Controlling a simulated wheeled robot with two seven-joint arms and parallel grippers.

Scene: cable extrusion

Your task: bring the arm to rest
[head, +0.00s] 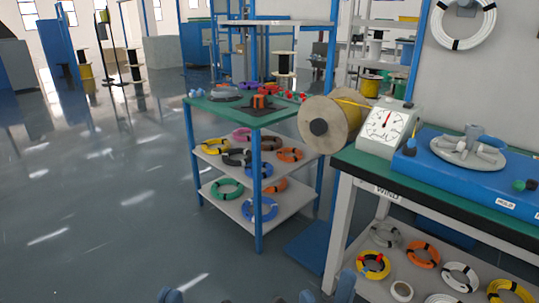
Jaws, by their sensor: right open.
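My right gripper (326,293) shows only at the bottom edge of the head view, right of the middle. Its two fingertips stand apart, with nothing seen between them. My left gripper (172,296) shows as small blue-grey tips at the bottom edge, further left. Most of it is cut off by the frame, so its jaw opening cannot be made out. Both grippers appear in front of the grey floor and apart from the furniture. The rest of both arms is out of view.
A blue-framed shelf cart (257,190) holds several coloured cable coils. The floor (100,220) at left is clear.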

